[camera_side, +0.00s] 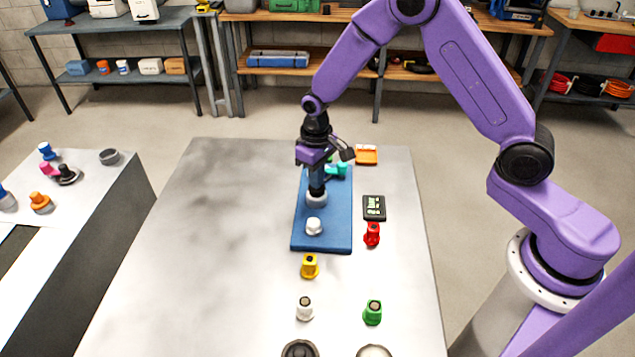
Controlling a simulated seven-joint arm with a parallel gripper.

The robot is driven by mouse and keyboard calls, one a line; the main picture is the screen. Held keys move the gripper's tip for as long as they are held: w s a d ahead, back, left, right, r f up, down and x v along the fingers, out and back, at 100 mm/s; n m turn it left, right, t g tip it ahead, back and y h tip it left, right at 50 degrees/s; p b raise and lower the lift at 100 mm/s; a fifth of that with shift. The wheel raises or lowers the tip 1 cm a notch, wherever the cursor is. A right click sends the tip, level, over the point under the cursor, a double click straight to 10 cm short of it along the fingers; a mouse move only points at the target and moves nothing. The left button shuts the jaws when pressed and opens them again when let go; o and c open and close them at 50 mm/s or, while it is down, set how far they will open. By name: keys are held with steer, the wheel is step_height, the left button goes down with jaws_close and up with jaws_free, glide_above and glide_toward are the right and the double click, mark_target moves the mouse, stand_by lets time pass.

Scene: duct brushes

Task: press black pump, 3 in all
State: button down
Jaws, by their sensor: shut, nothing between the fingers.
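My gripper (317,186) points down over the middle of the blue mat (302,238) and is shut. Its dark fingertips come down right over a round grey piece (316,201), and their tips run into it. I cannot tell whether they touch it or where black fingers end and any black pump top begins. A white knobbed piece (314,227) stands just in front of it on the mat. A teal piece (341,170) is behind the gripper. A separate black knobbed piece (68,176) stands on the left side table.
Right of the mat are a dark display box (374,207), a red piece (372,235) and an orange tray (366,155). Yellow (310,266), white (304,308) and green (373,312) pieces stand in front. The grey table's left half (200,235) is clear.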

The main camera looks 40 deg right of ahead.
steer(key=shift+f, duration=0.5)
steer(key=shift+r, duration=1.1)
steer(key=shift+r, duration=3)
